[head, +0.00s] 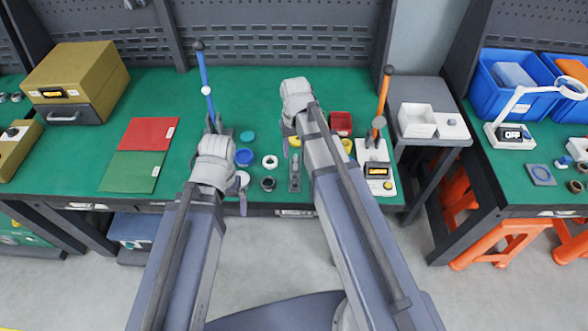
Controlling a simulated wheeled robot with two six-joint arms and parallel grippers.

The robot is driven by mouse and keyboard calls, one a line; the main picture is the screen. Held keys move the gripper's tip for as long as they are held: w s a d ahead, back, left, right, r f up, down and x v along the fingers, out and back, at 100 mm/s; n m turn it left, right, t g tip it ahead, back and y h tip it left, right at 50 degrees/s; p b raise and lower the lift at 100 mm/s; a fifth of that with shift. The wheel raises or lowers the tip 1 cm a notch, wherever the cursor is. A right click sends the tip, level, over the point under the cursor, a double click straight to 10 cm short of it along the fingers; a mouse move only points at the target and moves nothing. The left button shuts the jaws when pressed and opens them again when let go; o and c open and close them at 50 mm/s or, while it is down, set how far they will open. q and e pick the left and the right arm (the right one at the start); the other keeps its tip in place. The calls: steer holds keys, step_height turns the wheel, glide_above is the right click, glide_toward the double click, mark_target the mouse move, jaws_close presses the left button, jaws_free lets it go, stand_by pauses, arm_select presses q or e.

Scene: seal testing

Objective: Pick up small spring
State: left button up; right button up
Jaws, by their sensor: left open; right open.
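I cannot make out a small spring for certain; the parts on the green table are tiny in the head view. My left gripper (215,146) is over the front middle of the table, beside the blue dish (243,157). My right gripper (297,92) is farther back, over the table's middle. Both grippers are open, and I see nothing held in them; their housings hide much of the fingers. A white ring (270,161), a dark ring (268,184) and a teal disc (247,136) lie between the arms.
A blue-handled lever (205,78) stands behind my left gripper. An orange-handled lever (383,95) and red box (340,123) are right of my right arm. Red and green folders (131,171) lie left. The green table (250,92) is clear between the levers at the back.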

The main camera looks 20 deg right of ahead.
mark_target(295, 164)
arm_select(q)
steer(key=shift+f, duration=0.45)
arm_select(e)
steer(key=shift+f, duration=0.45)
step_height(295, 164, down, 5)
steer(key=b, duration=0.5)
steer(key=shift+f, duration=0.1)
arm_select(q)
step_height(295, 164, down, 5)
arm_select(e)
steer(key=shift+c, duration=0.4)
jaws_close()
